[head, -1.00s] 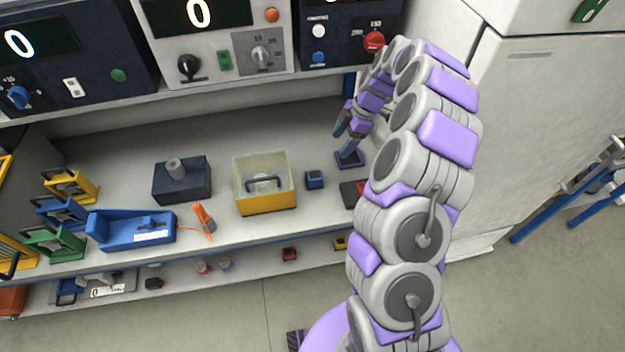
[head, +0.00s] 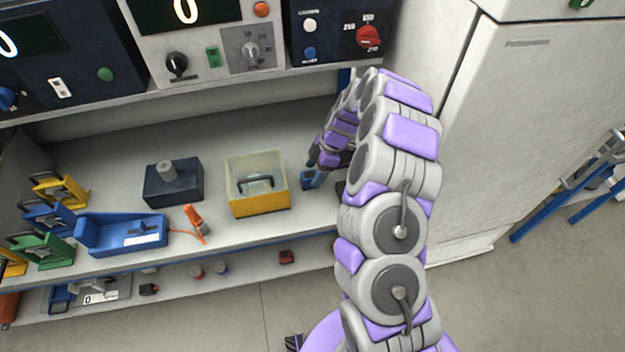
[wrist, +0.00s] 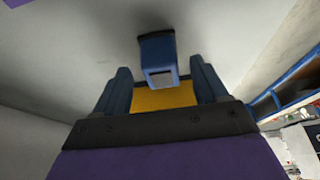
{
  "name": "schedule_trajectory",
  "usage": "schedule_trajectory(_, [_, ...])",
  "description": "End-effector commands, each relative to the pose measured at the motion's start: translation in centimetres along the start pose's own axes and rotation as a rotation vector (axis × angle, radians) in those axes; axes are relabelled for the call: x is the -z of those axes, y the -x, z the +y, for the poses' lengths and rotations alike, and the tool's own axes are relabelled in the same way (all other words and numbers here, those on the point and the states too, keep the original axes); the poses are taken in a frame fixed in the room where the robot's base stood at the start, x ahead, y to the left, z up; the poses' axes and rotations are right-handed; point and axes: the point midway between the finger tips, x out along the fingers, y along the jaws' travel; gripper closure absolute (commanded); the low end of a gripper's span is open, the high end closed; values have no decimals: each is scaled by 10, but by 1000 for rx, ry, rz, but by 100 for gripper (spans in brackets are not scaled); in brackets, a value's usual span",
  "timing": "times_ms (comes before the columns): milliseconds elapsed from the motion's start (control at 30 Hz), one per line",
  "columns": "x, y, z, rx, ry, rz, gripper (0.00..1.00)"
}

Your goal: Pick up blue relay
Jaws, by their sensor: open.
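The blue relay (head: 308,181) is a small blue block on the bench, just right of the yellow bin, and my arm partly covers it in the head view. My gripper (head: 317,162) is right above and beside it, pointing down. In the wrist view the blue relay (wrist: 157,52) stands just ahead of the fingertips, roughly centred between them. My gripper (wrist: 160,82) has its two blue fingers apart with a gap between. I cannot tell whether either finger touches the relay.
A yellow bin (head: 259,204) with clear upper walls stands close left of the relay. Further left are a dark block (head: 174,188), an orange tool (head: 195,219) and a blue tray (head: 122,240). Control panels (head: 200,45) overhang the back; a white cabinet (head: 480,130) stands right.

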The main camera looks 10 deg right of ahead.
Motion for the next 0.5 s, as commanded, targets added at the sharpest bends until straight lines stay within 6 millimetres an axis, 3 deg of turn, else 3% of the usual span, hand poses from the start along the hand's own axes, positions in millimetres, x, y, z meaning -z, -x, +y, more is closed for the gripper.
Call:
schedule_trajectory(33, [2, -12, -2, 4, 1, -1, 28])
schedule_trajectory(167, [1, -26, -1, 3, 1, -1, 28])
schedule_trajectory(400, [-4, -24, 0, -1, 0, 5, 28])
schedule_trajectory(500, [-5, -23, 0, -2, 0, 6, 37])
